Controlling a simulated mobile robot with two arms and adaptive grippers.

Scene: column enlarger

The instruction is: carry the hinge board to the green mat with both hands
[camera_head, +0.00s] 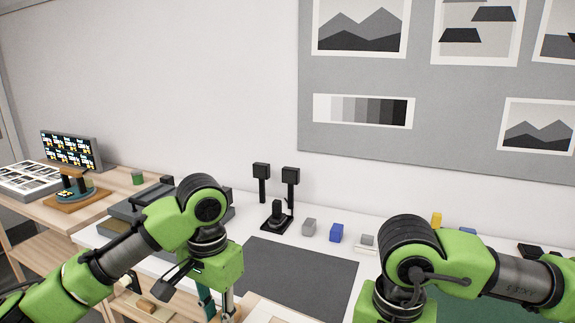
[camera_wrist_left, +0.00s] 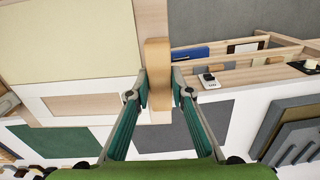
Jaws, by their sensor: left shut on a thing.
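The hinge board (camera_wrist_left: 70,45), a pale wooden board with a cream panel, fills the upper left of the left wrist view. Its near edge (camera_head: 270,311) just shows at the bottom of the head view. My left gripper (camera_wrist_left: 159,88) is shut on the wooden grip block (camera_wrist_left: 157,62) at the board's edge. In the head view this gripper (camera_head: 217,306) points down at the bottom. The green mat (camera_head: 465,308) lies on the table at the right, partly behind my right arm; it also shows in the left wrist view (camera_wrist_left: 62,140). My right gripper is below the head view's frame.
A dark grey mat (camera_head: 300,275) lies on the white table. Behind it stand a black two-post stand (camera_head: 277,215), a grey block (camera_head: 309,227) and a blue block (camera_head: 336,233). Grey trays (camera_head: 140,205) are at the left. A wooden side table (camera_head: 40,215) stands further left.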

